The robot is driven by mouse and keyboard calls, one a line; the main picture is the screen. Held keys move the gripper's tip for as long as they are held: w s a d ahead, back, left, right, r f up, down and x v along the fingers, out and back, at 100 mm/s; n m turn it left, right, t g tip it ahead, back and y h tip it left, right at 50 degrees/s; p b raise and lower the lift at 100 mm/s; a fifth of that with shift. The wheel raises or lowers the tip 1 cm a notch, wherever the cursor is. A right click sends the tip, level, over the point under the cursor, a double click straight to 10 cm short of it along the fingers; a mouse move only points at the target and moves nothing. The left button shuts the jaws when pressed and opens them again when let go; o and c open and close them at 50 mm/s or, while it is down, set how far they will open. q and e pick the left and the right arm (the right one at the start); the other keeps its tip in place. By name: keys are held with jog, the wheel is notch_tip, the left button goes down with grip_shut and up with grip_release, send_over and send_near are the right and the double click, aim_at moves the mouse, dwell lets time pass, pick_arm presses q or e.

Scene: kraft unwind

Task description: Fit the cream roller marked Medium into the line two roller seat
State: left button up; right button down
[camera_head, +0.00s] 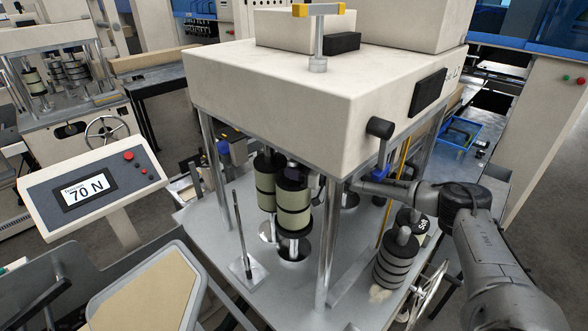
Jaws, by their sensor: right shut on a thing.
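A cream roller (294,203) with dark bands hangs upright under the cream machine housing (270,95). My right gripper (316,188) reaches in from the right, partly behind a steel post, and is shut on this roller. Its fingertips are mostly hidden, and no Medium mark is readable. A round, dark-rimmed seat (293,250) shows just below the roller; I cannot tell whether they touch. A second cream, dark-banded roller (265,187) stands behind and to the left. My left gripper is not in view.
Steel posts (326,245) hem in the rollers. A black roller marked Soft (418,218) and a dark ribbed roller (394,265) stand at the right of the steel table. A thin rod on a plate (246,268) stands front left. A console (90,190) reads 70 N.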

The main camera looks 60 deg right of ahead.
jog(key=shift+r, duration=0.1)
jog(key=c, duration=1.1)
grip_release()
jog(key=o, duration=0.4)
